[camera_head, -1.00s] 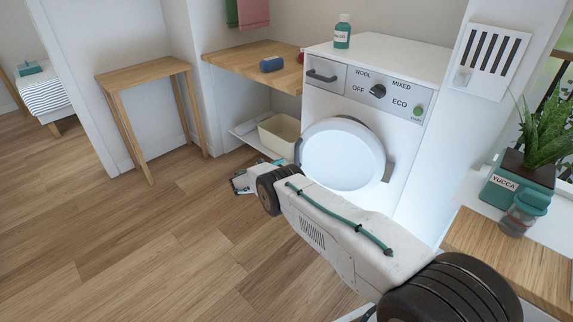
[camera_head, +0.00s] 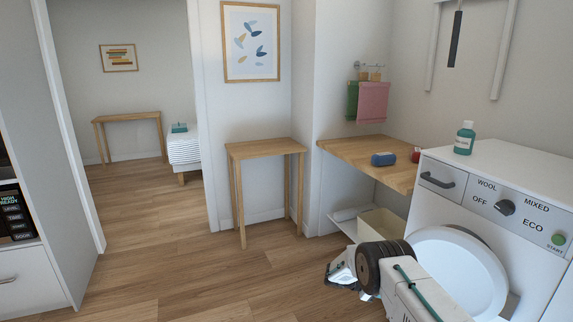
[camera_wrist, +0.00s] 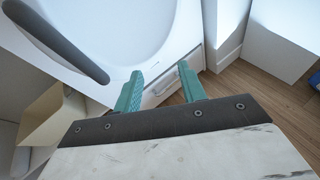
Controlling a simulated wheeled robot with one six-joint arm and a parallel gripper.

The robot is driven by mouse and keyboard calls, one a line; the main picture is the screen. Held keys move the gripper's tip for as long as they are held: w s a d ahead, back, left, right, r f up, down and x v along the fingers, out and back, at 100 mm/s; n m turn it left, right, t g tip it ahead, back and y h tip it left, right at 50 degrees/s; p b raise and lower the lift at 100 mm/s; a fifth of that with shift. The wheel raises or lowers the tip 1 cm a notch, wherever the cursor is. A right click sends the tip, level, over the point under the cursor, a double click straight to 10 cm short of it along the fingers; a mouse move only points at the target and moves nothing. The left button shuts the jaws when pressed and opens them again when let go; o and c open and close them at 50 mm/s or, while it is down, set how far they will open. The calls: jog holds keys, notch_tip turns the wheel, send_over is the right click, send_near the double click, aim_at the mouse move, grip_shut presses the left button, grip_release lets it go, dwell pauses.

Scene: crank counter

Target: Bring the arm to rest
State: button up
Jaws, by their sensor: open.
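My gripper (camera_head: 340,279) is low in front of the washing machine (camera_head: 431,203), at the lower middle of the head view. In the wrist view my gripper (camera_wrist: 160,90) shows two teal fingers, apart, with nothing between them. Beyond the fingertips is the white front of the machine, with its round door (camera_wrist: 125,30) and dark handle (camera_wrist: 55,40). My arm reaches in from the lower right of the head view, in front of the round white door (camera_head: 460,270), and hides part of it.
A small wooden table (camera_head: 265,149) stands by the wall. A white cabinet (camera_head: 35,270) is at far left. The floor between is clear.

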jog(key=s+a+r+m+g+y, duration=0.1)
jog(key=s+a+r+m+y, duration=0.2)
jog(key=s+r, duration=0.6)
jog(key=s+a+r+m+g+y, duration=0.1)
jog(key=s+r+m+y, duration=0.4)
jog(key=r, duration=0.9)
jog(key=s+a+r+m+g+y, duration=0.1)
jog(key=s+a+r+m, duration=0.15)
jog(key=s+r, duration=0.7)
jog(key=s+a+r+m+t+y, duration=0.1)
jog(key=s+r, duration=0.4)
jog(key=s, duration=0.4)
jog(key=s+a+r+m+t+y, duration=0.2)
jog(key=s+r, duration=0.4)
jog(key=s, duration=0.4)
jog(key=s+a+r+m+t+y, duration=0.1)
jog(key=s+r, duration=0.4)
jog(key=s, duration=0.5)
jog(key=shift+a+r+m+t+y, duration=0.35)
jog(key=shift+a+m+t+y, duration=0.05)
jog(key=shift+m+t+y, duration=0.2)
jog(key=shift+s+r, duration=0.1)
grip_shut()
